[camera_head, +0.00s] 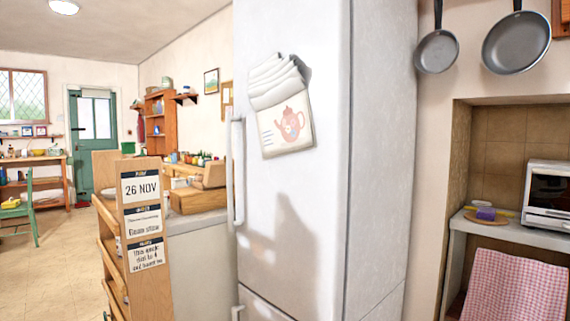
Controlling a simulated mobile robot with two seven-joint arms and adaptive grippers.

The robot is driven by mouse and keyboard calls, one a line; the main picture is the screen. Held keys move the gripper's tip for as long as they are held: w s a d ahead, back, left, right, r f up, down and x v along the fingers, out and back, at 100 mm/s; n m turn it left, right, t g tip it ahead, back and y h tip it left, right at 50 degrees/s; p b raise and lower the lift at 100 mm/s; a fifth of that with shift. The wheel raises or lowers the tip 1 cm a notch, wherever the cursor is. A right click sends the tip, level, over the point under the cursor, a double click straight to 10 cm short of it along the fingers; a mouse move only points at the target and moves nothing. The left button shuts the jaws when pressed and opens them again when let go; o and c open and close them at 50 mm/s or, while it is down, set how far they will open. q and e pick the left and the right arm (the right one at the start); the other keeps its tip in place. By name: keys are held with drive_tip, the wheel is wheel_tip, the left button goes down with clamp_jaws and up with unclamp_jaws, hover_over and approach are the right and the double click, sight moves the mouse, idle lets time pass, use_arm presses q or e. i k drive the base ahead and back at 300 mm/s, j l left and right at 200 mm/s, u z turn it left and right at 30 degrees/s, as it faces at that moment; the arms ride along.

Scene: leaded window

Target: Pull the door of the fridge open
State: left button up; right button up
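The fridge (295,200) stands tall and white in the middle of the head view. Its upper door looks shut against the body. A long white vertical handle (237,170) runs along the door's left edge. A second, lower door or drawer (262,306) shows at the bottom, with part of its own handle (237,313). A teapot-print holder with papers (286,125) hangs on the upper door. Neither of my grippers is in view. A dark shadow lies on the lower part of the upper door.
A wooden rack with date cards (142,225) stands left of the fridge, near the handle side, beside a counter (190,222). A microwave (548,194) sits in the right alcove, with pans (516,42) above. Open floor (62,270) lies at the left.

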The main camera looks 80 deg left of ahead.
sight(290, 223)
drive_tip(key=u, duration=2.7)
